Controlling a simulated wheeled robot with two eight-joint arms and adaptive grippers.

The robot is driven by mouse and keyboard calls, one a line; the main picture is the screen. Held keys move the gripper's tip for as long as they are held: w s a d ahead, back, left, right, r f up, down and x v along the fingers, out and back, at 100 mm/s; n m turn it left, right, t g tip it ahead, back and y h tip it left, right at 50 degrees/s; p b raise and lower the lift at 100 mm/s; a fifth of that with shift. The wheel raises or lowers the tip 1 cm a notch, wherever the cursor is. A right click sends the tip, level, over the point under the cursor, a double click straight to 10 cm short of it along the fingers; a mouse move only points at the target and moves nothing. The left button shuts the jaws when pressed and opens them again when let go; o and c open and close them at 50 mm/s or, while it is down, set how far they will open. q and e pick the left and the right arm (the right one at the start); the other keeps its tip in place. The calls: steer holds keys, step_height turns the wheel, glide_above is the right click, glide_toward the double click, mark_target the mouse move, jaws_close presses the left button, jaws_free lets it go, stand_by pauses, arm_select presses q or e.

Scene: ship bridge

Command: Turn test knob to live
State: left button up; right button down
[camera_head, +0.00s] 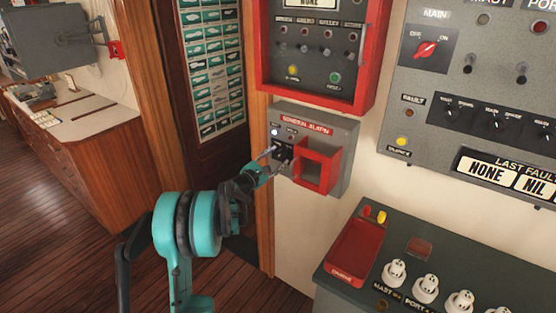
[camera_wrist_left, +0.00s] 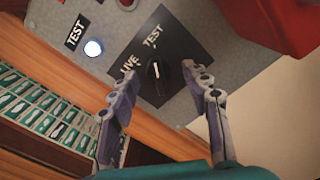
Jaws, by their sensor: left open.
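The general alarm panel (camera_head: 335,133) is a grey box on the wall with a red frame. In the left wrist view its black knob (camera_wrist_left: 154,76) sits on a dark plate (camera_wrist_left: 180,45) marked LIVE and TEST. The knob's white mark appears to point up toward TEST, with LIVE to its left. My left gripper (camera_head: 279,157) is at the panel's left side in the head view. In the left wrist view its open fingers (camera_wrist_left: 156,80) lie on either side of the knob, apart from it. The knob is hard to make out in the head view. My right gripper is not in view.
A lit white lamp (camera_wrist_left: 93,48) marked TEST is beside the knob plate. The red frame (camera_head: 317,166) juts out close to the right of my fingers. A red-framed panel (camera_head: 316,50) hangs above, and a dark green console (camera_head: 420,262) stands at lower right.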

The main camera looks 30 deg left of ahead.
arm_select(q)
steer(key=shift+w+d, duration=0.1)
steer(key=shift+w, duration=0.4)
jaws_close()
steer(key=shift+n, duration=0.4)
steer(key=n, duration=1.3)
steer(key=shift+n, duration=0.3)
